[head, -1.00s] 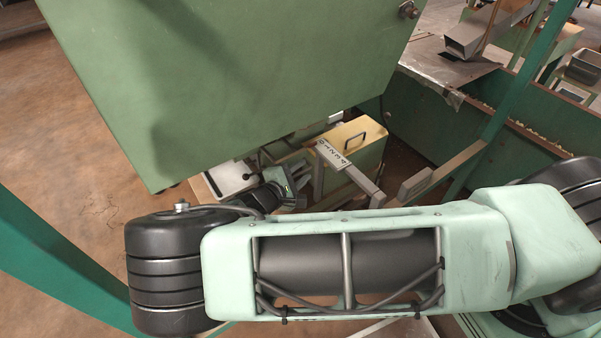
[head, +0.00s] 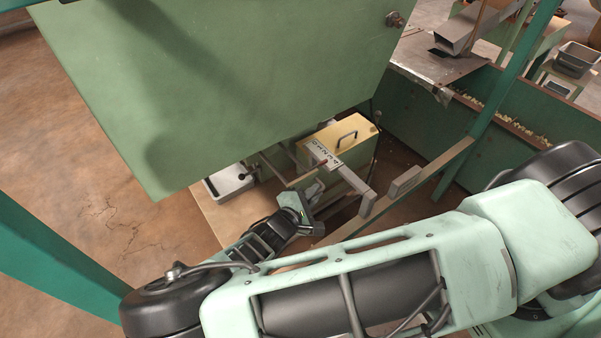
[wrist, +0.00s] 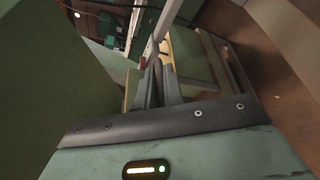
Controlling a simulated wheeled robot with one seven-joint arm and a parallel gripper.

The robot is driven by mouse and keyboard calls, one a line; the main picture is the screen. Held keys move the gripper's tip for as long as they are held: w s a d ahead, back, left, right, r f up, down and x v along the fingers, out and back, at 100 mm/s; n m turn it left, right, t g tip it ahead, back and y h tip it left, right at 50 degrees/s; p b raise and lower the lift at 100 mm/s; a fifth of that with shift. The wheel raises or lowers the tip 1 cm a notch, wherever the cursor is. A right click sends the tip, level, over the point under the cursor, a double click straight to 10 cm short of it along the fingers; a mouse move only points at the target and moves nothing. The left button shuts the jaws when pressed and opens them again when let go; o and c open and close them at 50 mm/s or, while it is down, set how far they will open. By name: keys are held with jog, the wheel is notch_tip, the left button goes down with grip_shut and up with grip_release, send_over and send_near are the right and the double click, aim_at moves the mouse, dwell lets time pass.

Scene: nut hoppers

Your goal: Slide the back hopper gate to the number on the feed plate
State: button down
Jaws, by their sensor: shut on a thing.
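The large green hopper (head: 230,90) fills the upper left of the head view. Below it, a pale strip with dark numbers (head: 323,154) lies beside a yellow-topped box; the digits are too small to read surely. A thin tan rod (head: 303,178) with a reddish end reaches to this strip. My gripper (head: 311,195) is just below the rod. In the wrist view, my gripper (wrist: 158,84) has its fingers close together, shut on what looks like the gate handle, largely hidden between them. A reddish tip (wrist: 143,63) shows beside the fingertips. I cannot pick out the feed plate surely.
The yellow-topped box (head: 350,143) with a dark handle stands behind the strip. A white tray-like part (head: 228,181) lies to the left. A pale beam (head: 440,165) and green post (head: 490,110) stand at right. Open brown floor (head: 80,140) is at left.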

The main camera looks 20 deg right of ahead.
jog(key=shift+s+d+f, duration=0.1)
jog(key=shift+s+d, duration=0.1)
jog(key=shift+s, duration=0.8)
jog(key=c, duration=1.5)
grip_release()
jog(key=v, duration=1.7)
jog(key=shift+a, duration=0.2)
jog(key=shift+s, duration=0.1)
